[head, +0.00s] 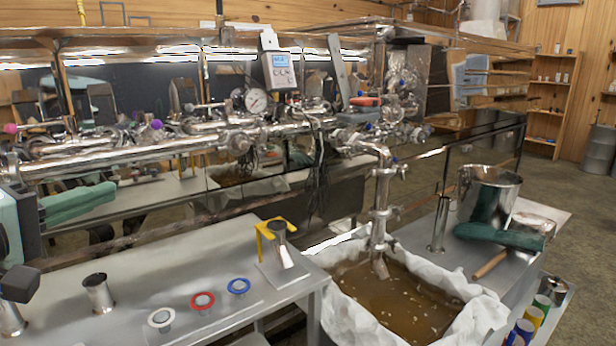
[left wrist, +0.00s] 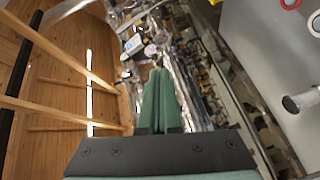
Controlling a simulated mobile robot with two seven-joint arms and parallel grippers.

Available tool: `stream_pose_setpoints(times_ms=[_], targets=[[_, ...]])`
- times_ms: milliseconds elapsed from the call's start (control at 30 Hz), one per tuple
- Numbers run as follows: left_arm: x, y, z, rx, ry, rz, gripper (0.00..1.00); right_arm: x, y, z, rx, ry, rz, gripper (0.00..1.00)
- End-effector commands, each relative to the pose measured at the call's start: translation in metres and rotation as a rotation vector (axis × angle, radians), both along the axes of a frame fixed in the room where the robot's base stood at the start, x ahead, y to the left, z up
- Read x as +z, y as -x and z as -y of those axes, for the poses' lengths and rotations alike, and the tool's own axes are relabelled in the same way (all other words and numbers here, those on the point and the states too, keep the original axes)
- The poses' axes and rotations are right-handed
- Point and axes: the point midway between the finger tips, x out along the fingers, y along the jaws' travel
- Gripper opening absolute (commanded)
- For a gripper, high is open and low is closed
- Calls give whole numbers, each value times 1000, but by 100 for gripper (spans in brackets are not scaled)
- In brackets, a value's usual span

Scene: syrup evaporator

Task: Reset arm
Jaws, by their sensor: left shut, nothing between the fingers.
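My left gripper (head: 104,194) comes in from the left edge of the head view. Its green fingers are together with nothing between them, in front of the steel piping and above the near table. In the left wrist view the same green fingers (left wrist: 158,72) lie side by side, closed and empty. The task names no object. I do not make out my right gripper in either view.
Steel piping (head: 190,143) with a gauge (head: 256,101) and a digital meter (head: 282,72) runs behind the gripper. The grey table (head: 130,255) holds steel cups and coloured rings. A white-lined bin (head: 345,302) holds brown liquid. A steel pot (head: 488,190) stands at right.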

Motion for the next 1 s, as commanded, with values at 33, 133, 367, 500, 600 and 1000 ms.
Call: stream_pose_setpoints(times_ms=[33, 133, 367, 500, 600, 1000], targets=[[-17, -12, 0, -3, -26, -17, 0, 9, -1, 1, -3, 0, 6, 50], [-59, -31, -1, -1, -114, -26, 0, 18, -2, 3, -9, 2, 9, 50], [-206, -42, 6, -10, -415, -85, 0, 37, 1, 13, -27, 15, 8, 50], [-304, -8, 24, -60, -645, -139, 0, 47, 5, 16, -33, 19, 0, 50], [-365, 34, 42, -122, -812, -176, 0, 56, 8, 19, -39, 21, 2, 50], [-475, 183, 110, -400, -1239, -217, 0, 70, 16, 28, -56, 30, -5, 50]])
